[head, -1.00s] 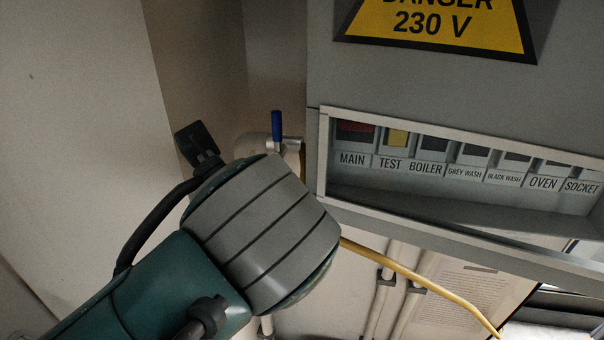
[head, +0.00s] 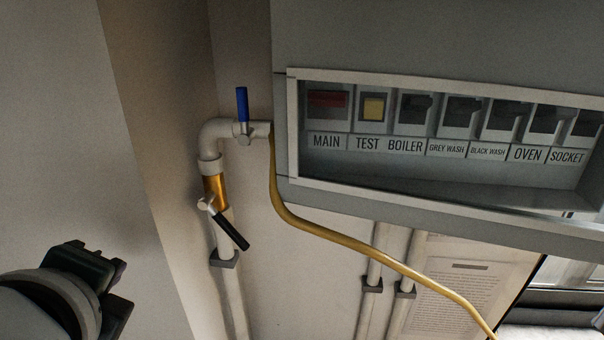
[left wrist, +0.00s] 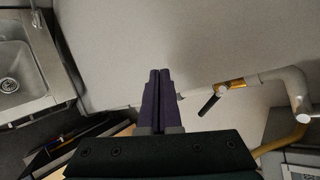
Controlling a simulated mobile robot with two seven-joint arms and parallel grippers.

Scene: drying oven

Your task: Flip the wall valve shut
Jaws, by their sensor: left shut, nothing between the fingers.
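Two lever valves sit on the pale wall pipe (head: 212,142) left of the fuse box in the head view. The upper valve has a blue lever (head: 242,104) pointing up, across its short horizontal pipe. The lower valve has a black lever (head: 231,232) slanting down to the right, at an angle to its pipe. The black lever also shows right of centre in the left wrist view (left wrist: 208,104). My left gripper (left wrist: 160,72) is shut and empty, left of the black lever and apart from it. Its fingers are not visible in the head view. My right gripper is not in view.
The fuse box (head: 440,190) juts out right of the valves. A yellow cable (head: 345,241) runs below it. An orange pipe section (head: 215,190) lies between the valves. A sink (left wrist: 15,70) is at the left wrist view's left. The wall around the black lever looks clear.

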